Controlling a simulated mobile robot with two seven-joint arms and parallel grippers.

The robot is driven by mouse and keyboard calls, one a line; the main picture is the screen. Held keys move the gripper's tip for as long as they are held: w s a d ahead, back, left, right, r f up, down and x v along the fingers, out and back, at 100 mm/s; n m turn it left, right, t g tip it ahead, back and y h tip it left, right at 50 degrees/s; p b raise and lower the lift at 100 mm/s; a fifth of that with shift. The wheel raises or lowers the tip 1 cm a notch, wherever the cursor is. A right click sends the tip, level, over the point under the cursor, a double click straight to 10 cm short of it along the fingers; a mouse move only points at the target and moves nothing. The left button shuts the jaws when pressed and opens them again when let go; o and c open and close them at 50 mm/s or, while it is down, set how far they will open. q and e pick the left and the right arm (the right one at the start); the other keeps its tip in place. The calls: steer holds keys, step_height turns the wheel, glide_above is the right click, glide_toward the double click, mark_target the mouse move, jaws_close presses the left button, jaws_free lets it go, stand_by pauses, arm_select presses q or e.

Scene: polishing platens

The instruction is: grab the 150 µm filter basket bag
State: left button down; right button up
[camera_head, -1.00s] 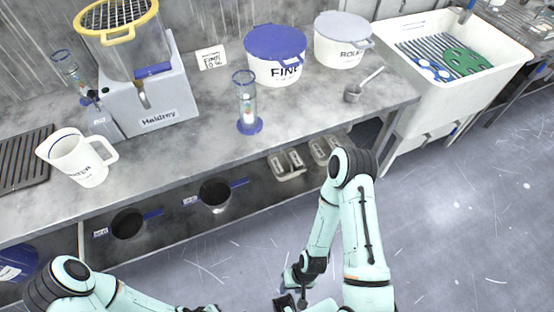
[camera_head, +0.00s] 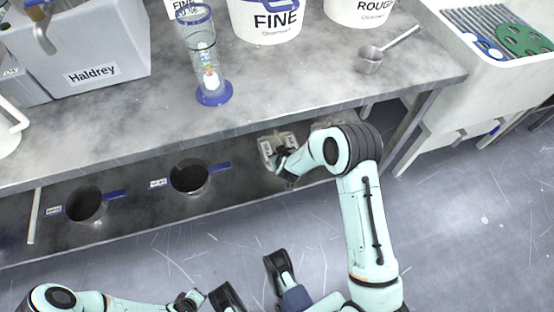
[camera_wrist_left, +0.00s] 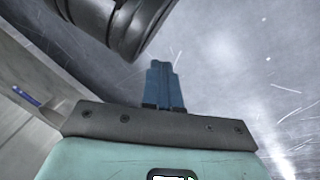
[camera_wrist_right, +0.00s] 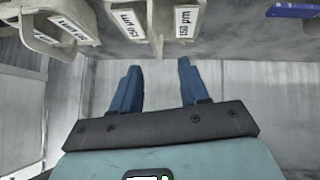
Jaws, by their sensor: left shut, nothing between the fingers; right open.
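The grey basket holders stand on the lower shelf. One (camera_head: 268,146) shows in the head view beside my right gripper (camera_head: 286,168), and another (camera_head: 328,121) is partly hidden behind my right arm. In the right wrist view, a pale basket (camera_wrist_right: 158,42) with a label reading 150 µm is at the top, ahead of the fingers. A second basket (camera_wrist_right: 52,40) with a partly legible label is at the upper left. My right gripper (camera_wrist_right: 158,80) is open and empty, apart from the baskets. My left gripper (camera_wrist_left: 163,84) is shut and empty over the floor.
Two dark pots (camera_head: 86,204) (camera_head: 189,178) with blue handles sit along the lower shelf to the left. The worktop edge (camera_head: 250,120) overhangs the shelf. Open floor lies in front.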

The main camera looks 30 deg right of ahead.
mark_target(280, 141)
steer(key=b+x, duration=0.1)
steer(key=x, duration=0.1)
steer(key=b+x, duration=0.1)
steer(key=x, duration=0.2)
steer(key=w+r+b+x, duration=0.1)
steer(key=x, duration=0.2)
steer(key=shift+d+r, duration=0.1)
steer(key=shift+d, duration=0.3)
steer(key=b+x, duration=0.2)
steer(key=x, duration=0.3)
steer(key=shift+d, duration=0.2)
steer(key=shift+w+d+f+b, duration=0.2)
steer(key=shift+w+f+b, duration=0.15)
steer(key=shift+w, duration=0.05)
arm_select(q)
steer(key=s+a+f+g, duration=0.1)
steer(key=s+f+g, duration=0.2)
steer(key=s+f, duration=0.5)
steer(key=shift+s+a+n+g, duration=0.15)
steer(key=shift+s+n+g, duration=0.2)
steer(key=shift+s, duration=0.7)
arm_select(e)
steer(key=shift+r, duration=0.1)
jaws_close()
